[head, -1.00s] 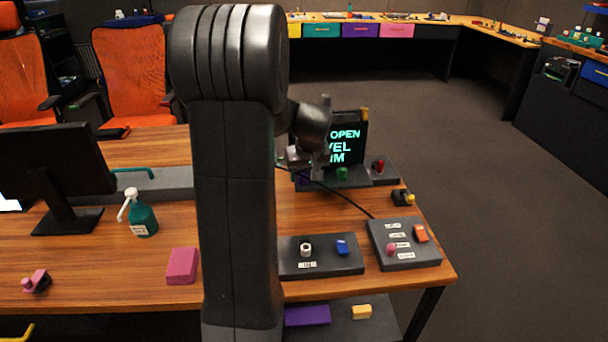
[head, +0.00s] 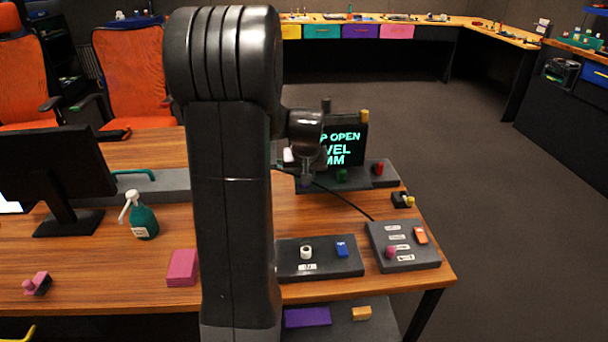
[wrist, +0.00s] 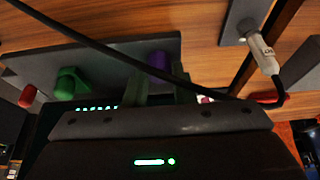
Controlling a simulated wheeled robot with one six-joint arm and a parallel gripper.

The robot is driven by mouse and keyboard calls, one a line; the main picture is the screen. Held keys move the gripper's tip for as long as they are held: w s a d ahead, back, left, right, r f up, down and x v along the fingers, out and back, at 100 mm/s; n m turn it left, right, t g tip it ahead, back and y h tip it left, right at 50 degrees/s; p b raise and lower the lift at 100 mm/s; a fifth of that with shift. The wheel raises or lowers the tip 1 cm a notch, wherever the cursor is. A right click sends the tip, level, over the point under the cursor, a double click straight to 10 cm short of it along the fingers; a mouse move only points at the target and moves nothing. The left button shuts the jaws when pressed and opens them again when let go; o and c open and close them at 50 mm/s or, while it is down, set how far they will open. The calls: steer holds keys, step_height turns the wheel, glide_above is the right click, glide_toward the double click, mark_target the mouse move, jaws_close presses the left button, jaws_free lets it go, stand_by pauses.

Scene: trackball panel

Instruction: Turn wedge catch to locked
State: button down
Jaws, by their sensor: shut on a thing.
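A dark panel (wrist: 110,48) carries a row of coloured controls and a screen. A purple control (wrist: 158,60) stands on it between the two fingers of my gripper (wrist: 162,88), which is shut on it. Its lower part is hidden by the fingers. In the head view my gripper (head: 306,172) is over the left end of this panel, small and partly hidden by my arm. No label naming the wedge catch is readable, and the purple control's turn position cannot be told.
A green control (wrist: 70,84) and a red control (wrist: 27,95) sit beside the purple one. The screen (head: 345,146) stands behind them, showing "OPEN". A black cable (wrist: 100,47) crosses close above the panel. A white plug (wrist: 262,50) is at the right.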

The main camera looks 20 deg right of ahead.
steer(key=shift+a+m+h, duration=0.1)
steer(key=shift+m+h, duration=0.3)
steer(key=shift+m, duration=0.7)
steer(key=c, duration=1.2)
jaws_free()
steer(key=p+v, duration=0.1)
steer(key=v, duration=1.2)
steer(key=shift+r+p, duration=0.3)
steer(key=shift+r, duration=0.15)
